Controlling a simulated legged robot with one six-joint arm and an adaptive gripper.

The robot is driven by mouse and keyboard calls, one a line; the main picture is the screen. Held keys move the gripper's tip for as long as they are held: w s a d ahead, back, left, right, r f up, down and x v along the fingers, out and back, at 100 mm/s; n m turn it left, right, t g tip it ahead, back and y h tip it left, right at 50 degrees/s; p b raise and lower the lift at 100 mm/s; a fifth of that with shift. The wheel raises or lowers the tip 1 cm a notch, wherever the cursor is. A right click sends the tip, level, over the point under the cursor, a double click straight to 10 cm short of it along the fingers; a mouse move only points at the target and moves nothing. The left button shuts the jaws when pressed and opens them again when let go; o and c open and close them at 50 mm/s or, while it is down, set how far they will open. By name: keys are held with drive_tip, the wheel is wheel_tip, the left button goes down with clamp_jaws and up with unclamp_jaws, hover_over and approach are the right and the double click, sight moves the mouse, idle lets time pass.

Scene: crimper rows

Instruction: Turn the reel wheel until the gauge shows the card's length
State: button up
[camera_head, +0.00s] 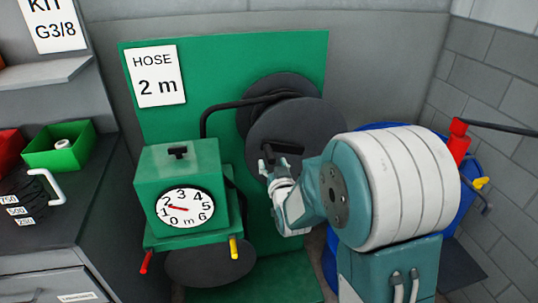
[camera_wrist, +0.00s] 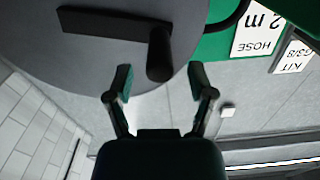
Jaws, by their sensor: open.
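The dark grey reel wheel (camera_head: 305,122) stands upright before a green panel, partly behind my arm. It fills the upper left of the wrist view (camera_wrist: 85,55). Its black crank bar (camera_wrist: 100,22) ends in a round knob (camera_wrist: 160,58). My gripper (camera_head: 274,168) is open and empty at the wheel's face. In the wrist view its fingertips (camera_wrist: 160,84) are spread, with the knob just above the gap between them; contact is unclear. The round gauge (camera_head: 186,207) on the green box has a red needle pointing left, near 1. The card (camera_head: 155,76) reads "HOSE 2 m".
The green box (camera_head: 180,160) has a red handle (camera_head: 146,262) and a yellow handle (camera_head: 234,248) below. A blue drum (camera_head: 466,205) stands right, behind my arm. At left, a bench holds a green bin (camera_head: 58,146) under a "KIT G3/8" sign (camera_head: 52,24).

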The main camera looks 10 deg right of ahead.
sight(269, 154)
drive_tip(key=shift+w, duration=2.25)
clamp_jaws()
